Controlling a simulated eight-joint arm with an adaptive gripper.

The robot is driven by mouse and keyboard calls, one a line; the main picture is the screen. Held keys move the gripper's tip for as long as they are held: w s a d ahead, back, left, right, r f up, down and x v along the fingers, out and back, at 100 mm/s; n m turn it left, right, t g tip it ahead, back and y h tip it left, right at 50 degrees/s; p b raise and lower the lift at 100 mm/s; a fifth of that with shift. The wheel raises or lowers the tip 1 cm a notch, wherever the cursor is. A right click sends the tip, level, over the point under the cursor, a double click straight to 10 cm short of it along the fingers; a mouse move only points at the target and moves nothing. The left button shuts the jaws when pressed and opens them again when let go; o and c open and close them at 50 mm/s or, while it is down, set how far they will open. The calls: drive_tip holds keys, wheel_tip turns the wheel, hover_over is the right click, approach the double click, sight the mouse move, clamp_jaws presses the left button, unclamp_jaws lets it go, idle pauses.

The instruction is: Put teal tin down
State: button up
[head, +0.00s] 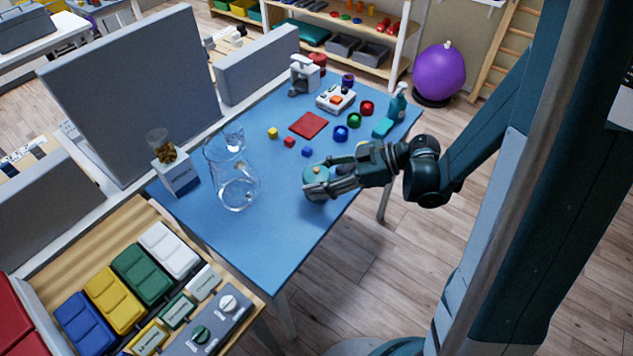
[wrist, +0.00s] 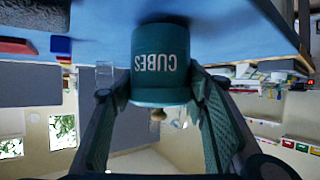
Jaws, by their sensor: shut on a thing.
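The teal tin (wrist: 160,75) fills the middle of the wrist view, with the word "CUBES" reading upside down on its side and a small knob on its lid. My gripper (wrist: 158,108) is shut on the tin, one finger on each side. In the head view the tin (head: 316,182) is between the fingers of my gripper (head: 328,184), at the near right part of the blue table (head: 265,235). I cannot tell whether its base touches the table top.
Clear glass or plastic vessels (head: 238,190) stand left of the tin. The table's near part is bare. Grey panels (head: 135,90) border the left side.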

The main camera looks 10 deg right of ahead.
drive_tip(key=shift+f, duration=0.4)
drive_tip(key=shift+f, duration=0.2)
drive_tip(key=o, duration=1.5)
drive_tip(key=shift+r, duration=0.25)
drive_tip(key=shift+p+v, duration=1.4)
drive_tip(key=shift+v, duration=4.65)
drive_tip(key=shift+s+a, duration=0.1)
